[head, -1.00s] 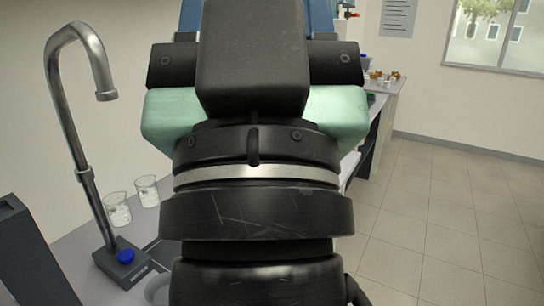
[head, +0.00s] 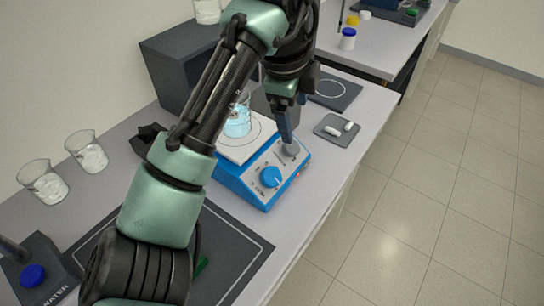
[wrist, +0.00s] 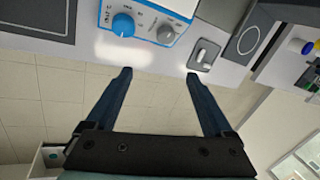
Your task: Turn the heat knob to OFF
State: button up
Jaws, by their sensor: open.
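A blue and white hotplate (head: 247,190) stands on the bench with two knobs on its sloped front. The blue knob (head: 270,177) also shows in the wrist view (wrist: 123,25). The grey knob (head: 291,149) is beside it and also shows in the wrist view (wrist: 165,33). The labels are too small to tell which knob is heat. My gripper (wrist: 158,73) is open and empty. In the wrist view its fingertips lie below both knobs, apart from them. In the head view my gripper (head: 286,133) overlaps the area by the grey knob; its far finger is hidden.
A beaker of blue liquid (head: 238,122) stands on the hotplate's top, partly behind my arm. A small grey tray (head: 333,133) with white pieces lies right of the hotplate. Two beakers (head: 88,153) stand at left. Open floor (head: 400,220) lies in front of the bench.

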aim_at(272, 176)
jog(key=s+a+f+m+g+y, duration=0.1)
jog(key=s+a+f+g, duration=0.1)
jog(key=s+a+f, duration=0.15)
jog(key=f, duration=0.3)
jog(key=w+f, duration=0.1)
jog(key=f, duration=0.3)
jog(key=w+f, duration=0.1)
jog(key=f, duration=0.3)
jog(key=shift+w+a+f, duration=0.1)
jog(key=shift+f, duration=0.1)
jog(key=c, duration=1.4)
jog(key=shift+o, duration=0.2)
